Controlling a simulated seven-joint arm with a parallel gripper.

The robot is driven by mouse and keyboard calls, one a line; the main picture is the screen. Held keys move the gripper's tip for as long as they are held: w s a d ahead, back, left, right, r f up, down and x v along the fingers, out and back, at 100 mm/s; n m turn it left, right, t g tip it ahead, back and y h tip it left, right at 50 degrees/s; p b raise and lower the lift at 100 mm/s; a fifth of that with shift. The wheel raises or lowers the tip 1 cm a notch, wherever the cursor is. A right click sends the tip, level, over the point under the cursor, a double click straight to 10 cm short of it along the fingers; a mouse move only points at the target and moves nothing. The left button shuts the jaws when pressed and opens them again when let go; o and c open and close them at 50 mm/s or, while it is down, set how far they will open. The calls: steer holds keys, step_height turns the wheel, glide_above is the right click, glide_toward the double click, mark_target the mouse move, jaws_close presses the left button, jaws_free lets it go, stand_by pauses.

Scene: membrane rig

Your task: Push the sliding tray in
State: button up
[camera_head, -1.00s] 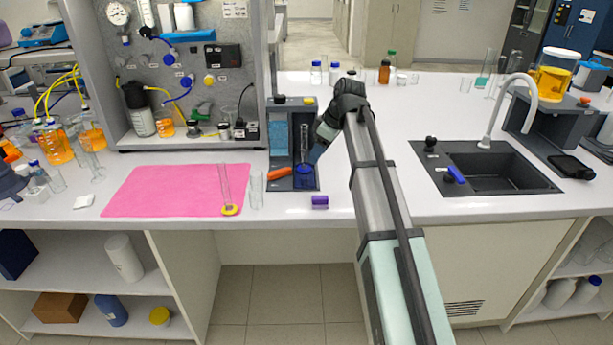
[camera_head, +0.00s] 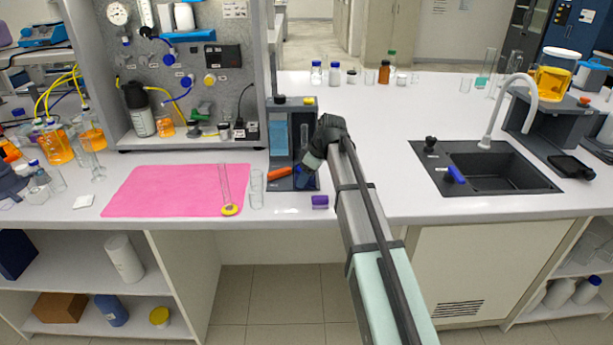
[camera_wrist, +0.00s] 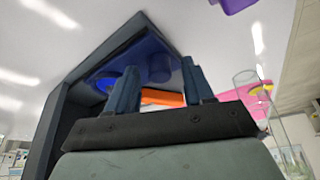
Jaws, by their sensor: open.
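The sliding tray (camera_head: 283,186) is a dark base at the front of the dark membrane rig (camera_head: 292,102). It sticks out toward the bench's front edge. A blue round piece (camera_head: 301,171) sits in it, partly hidden by my gripper, and a clear tube (camera_head: 304,136) rises behind. My gripper (camera_head: 303,169) is low over the tray's front right part. In the wrist view its two dark blue fingers (camera_wrist: 158,72) are apart with nothing held between them. The tray (camera_wrist: 152,62) shows beyond them; contact cannot be told.
A purple cap (camera_head: 320,202) lies right of the tray's front. A clear glass tube (camera_head: 257,188) stands to the left, beside a pink mat (camera_head: 165,190) with a yellow-based cylinder (camera_head: 229,209). The sink (camera_head: 495,170) is far right. The bench between rig and sink is mostly clear.

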jaws_close()
stand_by(0.4)
